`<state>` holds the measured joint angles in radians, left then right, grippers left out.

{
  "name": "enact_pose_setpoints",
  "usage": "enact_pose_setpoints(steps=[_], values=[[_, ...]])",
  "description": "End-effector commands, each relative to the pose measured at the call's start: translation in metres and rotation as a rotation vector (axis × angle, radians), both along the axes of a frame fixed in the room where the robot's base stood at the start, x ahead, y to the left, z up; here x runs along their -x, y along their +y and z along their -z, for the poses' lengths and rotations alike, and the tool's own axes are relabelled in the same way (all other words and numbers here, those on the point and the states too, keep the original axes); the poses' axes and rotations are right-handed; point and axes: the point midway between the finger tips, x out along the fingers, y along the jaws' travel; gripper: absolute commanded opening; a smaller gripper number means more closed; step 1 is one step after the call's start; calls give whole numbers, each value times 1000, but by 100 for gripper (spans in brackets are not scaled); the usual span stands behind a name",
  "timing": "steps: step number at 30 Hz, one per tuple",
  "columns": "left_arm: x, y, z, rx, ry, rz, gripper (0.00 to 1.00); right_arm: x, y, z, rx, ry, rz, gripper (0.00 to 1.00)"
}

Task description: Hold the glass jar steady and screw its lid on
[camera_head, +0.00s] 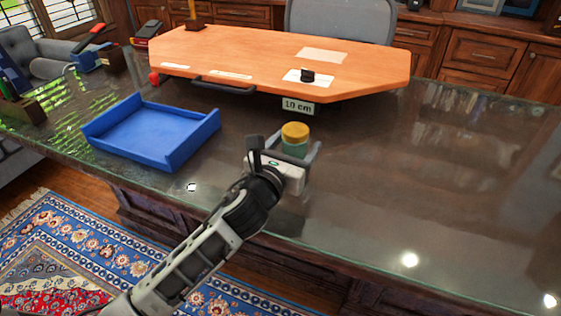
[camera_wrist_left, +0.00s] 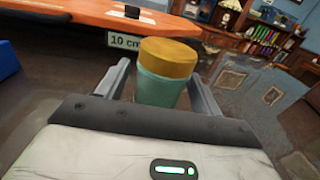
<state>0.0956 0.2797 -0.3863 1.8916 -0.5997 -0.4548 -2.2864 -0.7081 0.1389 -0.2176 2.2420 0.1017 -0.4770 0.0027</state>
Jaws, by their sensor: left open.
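The teal glass jar (camera_head: 295,151) stands upright on the dark glossy desk, with the yellow lid (camera_head: 295,131) sitting on its top. Whether the lid is threaded on cannot be told. My left gripper (camera_head: 286,146) is open, with one finger on each side of the jar. The left wrist view shows the jar (camera_wrist_left: 160,92) and lid (camera_wrist_left: 168,58) between the two fingers (camera_wrist_left: 160,80), with narrow gaps and no clear contact. The jar's lower part is hidden behind my gripper body there. My right gripper is not in view.
A blue tray (camera_head: 200,150) lies left of the jar. An orange board (camera_head: 240,55) with a black knob (camera_head: 308,75) and a "10 cm" label (camera_head: 298,107) lies behind it. The desk to the right is clear.

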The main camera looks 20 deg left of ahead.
Motion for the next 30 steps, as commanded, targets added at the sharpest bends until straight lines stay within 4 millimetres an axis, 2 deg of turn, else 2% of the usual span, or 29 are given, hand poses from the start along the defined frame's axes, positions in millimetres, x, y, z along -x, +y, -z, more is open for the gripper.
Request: enact_pose_setpoints(steps=[6, 13, 18, 30], values=[[50, 5, 1, 0, 4, 1, 66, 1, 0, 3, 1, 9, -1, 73], [89, 10, 1, 0, 2, 0, 66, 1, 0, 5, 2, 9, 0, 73], [101, 11, 0, 1, 1, 0, 66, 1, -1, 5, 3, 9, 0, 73], [102, 12, -1, 0, 0, 0, 66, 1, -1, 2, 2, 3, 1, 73]])
